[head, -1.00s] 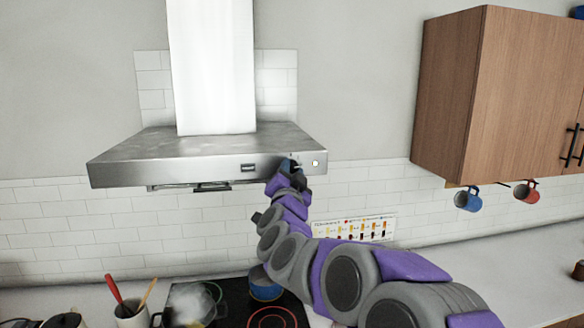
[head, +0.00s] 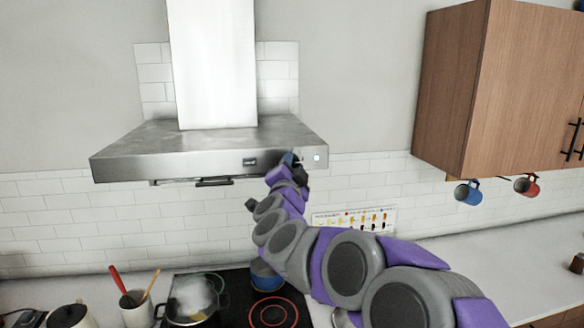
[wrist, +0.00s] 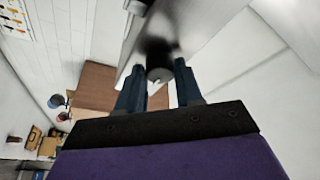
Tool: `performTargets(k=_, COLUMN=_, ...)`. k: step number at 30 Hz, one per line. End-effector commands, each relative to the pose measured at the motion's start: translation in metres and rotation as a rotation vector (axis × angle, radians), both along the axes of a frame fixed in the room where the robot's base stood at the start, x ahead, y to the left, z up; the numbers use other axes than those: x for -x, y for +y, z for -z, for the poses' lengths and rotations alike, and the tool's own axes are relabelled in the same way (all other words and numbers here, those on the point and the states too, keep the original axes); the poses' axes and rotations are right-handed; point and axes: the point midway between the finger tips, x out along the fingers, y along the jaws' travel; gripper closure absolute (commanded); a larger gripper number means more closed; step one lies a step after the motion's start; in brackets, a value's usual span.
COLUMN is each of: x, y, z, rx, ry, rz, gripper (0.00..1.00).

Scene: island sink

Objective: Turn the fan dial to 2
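The fan dial (wrist: 160,75) is a small round dark grey knob on the front of the steel range hood (head: 200,168). In the wrist view it fills the gap between the two blue fingertips of my gripper (wrist: 159,70), one on each side. They appear closed on it, though a dark shadow blurs the contact. In the head view my gripper (head: 290,162) is at the right part of the hood front and hides the dial. A small round light (head: 317,158) just right of it glows white. I cannot read the dial's setting.
Below the hood is a black cooktop (head: 238,300) with a steaming pot (head: 190,302) and a blue pot (head: 266,277). A wooden cabinet (head: 480,90) hangs at right, with a blue mug (head: 468,192) and a red mug (head: 527,186) under it.

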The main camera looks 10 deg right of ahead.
Motion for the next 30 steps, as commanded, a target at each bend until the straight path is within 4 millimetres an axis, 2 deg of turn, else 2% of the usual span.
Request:
performTargets(k=1, x=0.0, y=0.0, z=0.001, rx=-0.001, ry=0.002, rz=0.0, gripper=0.6)
performTargets(k=7, x=0.001, y=0.0, z=0.0, rx=0.0, ry=0.0, rz=0.0, gripper=0.41)
performTargets(k=17, x=0.004, y=0.001, z=0.0, rx=0.0, ry=-0.001, rz=-0.001, gripper=0.4)
performTargets(k=23, x=0.027, y=0.008, z=0.002, rx=0.0, ry=-0.005, rz=-0.001, gripper=0.4)
performTargets(k=30, x=0.068, y=0.023, z=0.012, rx=0.0, ry=-0.002, rz=-0.004, gripper=0.4)
